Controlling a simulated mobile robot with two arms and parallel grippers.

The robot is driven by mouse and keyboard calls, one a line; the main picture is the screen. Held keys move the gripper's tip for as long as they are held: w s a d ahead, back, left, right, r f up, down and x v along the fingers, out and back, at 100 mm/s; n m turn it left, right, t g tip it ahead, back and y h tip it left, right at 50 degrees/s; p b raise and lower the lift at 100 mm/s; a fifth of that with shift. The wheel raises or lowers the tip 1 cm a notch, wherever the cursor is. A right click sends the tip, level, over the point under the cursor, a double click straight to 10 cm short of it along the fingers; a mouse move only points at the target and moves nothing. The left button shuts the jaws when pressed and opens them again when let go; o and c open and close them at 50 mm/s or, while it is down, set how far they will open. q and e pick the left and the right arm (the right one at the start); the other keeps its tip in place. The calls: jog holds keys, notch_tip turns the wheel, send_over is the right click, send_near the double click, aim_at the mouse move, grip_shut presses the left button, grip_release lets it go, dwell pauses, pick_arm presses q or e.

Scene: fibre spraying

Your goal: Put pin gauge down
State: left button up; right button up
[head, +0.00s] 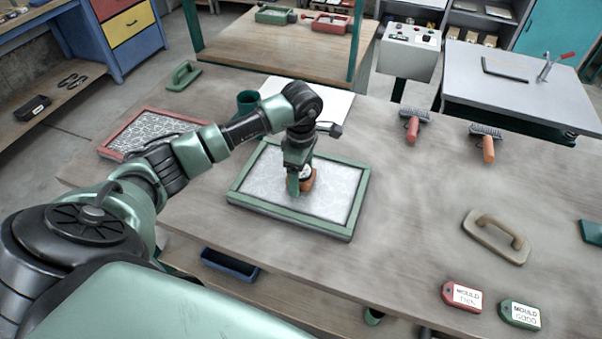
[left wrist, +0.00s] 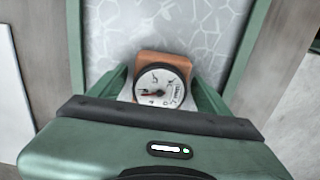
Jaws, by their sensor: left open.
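The pin gauge (head: 308,179) has a round white dial and an orange-brown body. In the left wrist view the gauge (left wrist: 162,87) sits between the two green fingers of my left gripper (left wrist: 160,95). The fingers are open, one on each side of it. In the head view my left gripper (head: 298,185) reaches down over the mould and partly hides the gauge. My right gripper is out of view.
A red-framed mould (head: 150,115) lies at the left. Two brushes (head: 412,128) (head: 486,145), a tan float (head: 495,240), and red (head: 462,296) and green (head: 520,314) tags lie at the right. A dark green cup (head: 247,102) stands behind the green mould. The table right of it is mostly clear.

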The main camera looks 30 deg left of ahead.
pick_arm(q)
jog(key=shift+r, duration=0.25)
notch_tip(320, 180, up, 12)
jog(key=b, duration=0.3)
jog(key=shift+b, duration=0.4)
jog(key=shift+f, duration=0.15)
dwell(0.5)
dwell(1.3)
